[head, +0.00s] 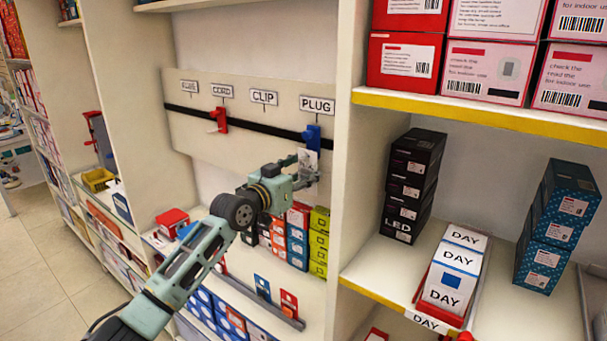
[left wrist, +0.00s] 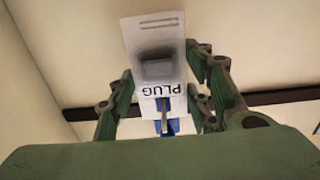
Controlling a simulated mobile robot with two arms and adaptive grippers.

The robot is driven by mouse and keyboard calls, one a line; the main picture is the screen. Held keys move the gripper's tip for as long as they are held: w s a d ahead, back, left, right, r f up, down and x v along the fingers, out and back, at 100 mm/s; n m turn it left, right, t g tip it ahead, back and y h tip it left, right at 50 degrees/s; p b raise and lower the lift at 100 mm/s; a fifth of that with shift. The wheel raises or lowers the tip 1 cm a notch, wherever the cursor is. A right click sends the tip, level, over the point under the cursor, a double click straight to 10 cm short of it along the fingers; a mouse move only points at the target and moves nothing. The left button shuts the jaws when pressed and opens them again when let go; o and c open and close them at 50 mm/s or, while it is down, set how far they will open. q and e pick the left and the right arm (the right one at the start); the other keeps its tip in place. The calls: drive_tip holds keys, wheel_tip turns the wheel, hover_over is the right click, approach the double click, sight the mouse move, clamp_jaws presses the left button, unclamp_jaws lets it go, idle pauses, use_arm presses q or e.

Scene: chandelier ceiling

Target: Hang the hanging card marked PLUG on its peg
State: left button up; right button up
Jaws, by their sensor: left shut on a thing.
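The PLUG card (left wrist: 160,50) is pale with a grey plug picture and shows upside down in the left wrist view, between my fingers. In the head view a small part of the card (head: 307,157) shows at the fingertips. My left gripper (head: 306,171) is shut on it, just below the blue peg (head: 312,136) under the PLUG label (head: 318,104). In the left wrist view the blue peg (left wrist: 166,126) is by the card's lettered end. I cannot tell whether the peg passes through the card. My right gripper is not in view.
A red peg (head: 220,120) is on the same black rail (head: 262,127), under the CORD label (head: 222,91). A white upright panel (head: 348,200) stands close to the right of my gripper. Below are colored boxes (head: 297,240) and a lower rail with cards (head: 263,287).

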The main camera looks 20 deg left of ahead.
use_arm(q)
drive_tip(key=o, duration=1.1)
drive_tip(key=shift+s+f, duration=0.1)
